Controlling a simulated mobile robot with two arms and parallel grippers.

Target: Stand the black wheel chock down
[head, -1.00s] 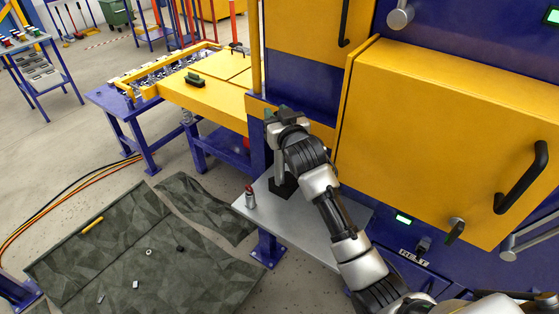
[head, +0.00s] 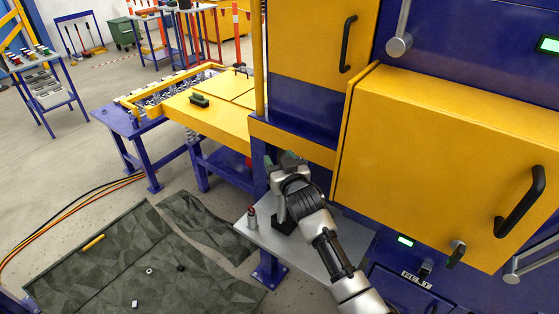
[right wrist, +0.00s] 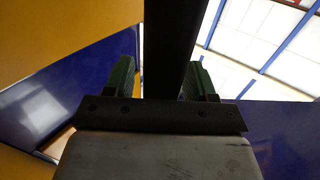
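My right gripper (head: 281,162) is over the grey metal shelf (head: 330,250) in front of the blue and yellow machine. In the right wrist view its two dark green fingers (right wrist: 162,82) stand on either side of the black wheel chock (right wrist: 170,45) and appear shut on it. My left gripper is not in view.
A yellow cabinet (head: 440,160) rises close on the right. A dark green block (head: 199,100) lies on the yellow bench (head: 215,122). The shelf's front part is bare.

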